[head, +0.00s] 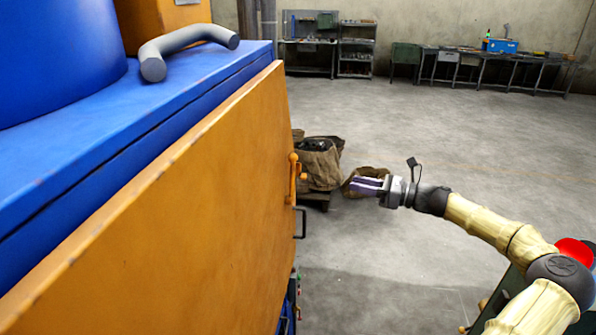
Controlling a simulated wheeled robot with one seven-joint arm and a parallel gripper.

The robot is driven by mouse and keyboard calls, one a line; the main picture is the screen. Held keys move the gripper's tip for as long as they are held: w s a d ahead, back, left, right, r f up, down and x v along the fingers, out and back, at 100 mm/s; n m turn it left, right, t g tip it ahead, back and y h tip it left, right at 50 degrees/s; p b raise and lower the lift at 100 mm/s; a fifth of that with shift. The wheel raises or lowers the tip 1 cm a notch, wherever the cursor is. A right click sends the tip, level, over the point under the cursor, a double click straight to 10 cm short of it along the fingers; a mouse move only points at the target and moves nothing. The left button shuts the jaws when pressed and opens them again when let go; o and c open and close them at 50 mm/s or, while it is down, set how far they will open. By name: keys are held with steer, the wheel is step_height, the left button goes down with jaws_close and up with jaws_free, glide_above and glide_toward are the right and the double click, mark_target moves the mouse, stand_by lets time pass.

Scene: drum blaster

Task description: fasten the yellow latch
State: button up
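The yellow latch (294,178) is a small orange-yellow lever with a rounded knob at its top. It sits upright at the right edge of the large orange door panel (215,190) of the blue machine. My gripper (358,184) is to the right of the latch, at about the same height in the picture and apart from it. Its two pale purple fingers point left toward the door edge. They look parted and empty. The far side of the latch and whatever it catches on are hidden.
A dark handle (301,223) sticks out below the latch. A grey bent pipe (185,48) lies on the blue machine top (60,150). Workbenches line the back wall. The concrete floor (450,130) between is clear.

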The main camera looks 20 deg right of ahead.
steer(key=p, duration=0.6)
glide_toward(291, 179)
steer(key=w+a+r, duration=0.3)
steer(key=w+a, duration=0.1)
steer(key=w, duration=0.1)
steer(key=shift+w+a+f, duration=0.35)
steer(key=shift+w+a, duration=0.05)
steer(key=shift+w, duration=0.1)
jaws_close()
